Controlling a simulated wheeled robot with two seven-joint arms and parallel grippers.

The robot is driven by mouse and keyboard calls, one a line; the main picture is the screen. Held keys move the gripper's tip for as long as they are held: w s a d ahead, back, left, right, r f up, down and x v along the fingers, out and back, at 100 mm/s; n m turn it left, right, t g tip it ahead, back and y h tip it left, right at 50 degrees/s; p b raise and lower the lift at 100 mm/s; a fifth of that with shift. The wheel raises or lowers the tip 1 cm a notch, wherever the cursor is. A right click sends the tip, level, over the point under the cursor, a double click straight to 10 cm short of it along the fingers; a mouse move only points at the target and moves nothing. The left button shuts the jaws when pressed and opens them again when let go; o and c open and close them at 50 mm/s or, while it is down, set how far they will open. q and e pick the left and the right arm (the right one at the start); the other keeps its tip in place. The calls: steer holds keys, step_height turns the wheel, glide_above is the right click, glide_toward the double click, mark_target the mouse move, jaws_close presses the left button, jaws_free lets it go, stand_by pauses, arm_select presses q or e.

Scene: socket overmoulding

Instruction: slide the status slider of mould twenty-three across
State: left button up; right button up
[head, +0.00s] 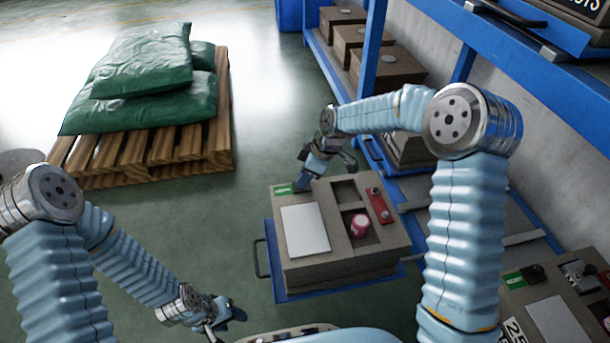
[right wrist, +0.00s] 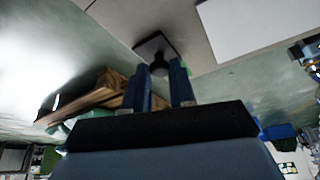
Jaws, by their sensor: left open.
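A grey-brown mould (head: 345,266) sits on a blue-edged stand in the middle of the head view; I see no readable number on it. Its status slider has a green patch (head: 281,189) showing at the far left corner. My right gripper (head: 302,184) is down at that corner, just right of the green. In the right wrist view, its two blue fingers (right wrist: 161,72) flank the slider's black knob (right wrist: 160,66) closely, with a dark plate (right wrist: 152,46) behind. My left gripper (head: 226,316) is open and empty, low and left of the mould.
The mould's top holds a pale plate (head: 305,230), a pink-red round part (head: 360,225) and a red strip (head: 379,205). Another mould (head: 560,310) stands at lower right. A blue rack (head: 370,50) runs along the right. A pallet (head: 150,150) with green sacks (head: 150,85) stands left.

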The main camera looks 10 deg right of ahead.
jaws_close()
steer(key=shift+a, duration=0.1)
glide_above(278, 190)
steer(key=d, duration=0.2)
steer(key=shift+s+a, duration=0.1)
steer(key=shift+s, duration=0.35)
steer(key=o, duration=0.8)
jaws_free()
steer(key=p+v, duration=0.1)
steer(key=v, duration=1.2)
steer(key=shift+d+r+p, duration=0.25)
steer(key=shift+r+p, duration=0.1)
steer(key=shift+r, duration=0.1)
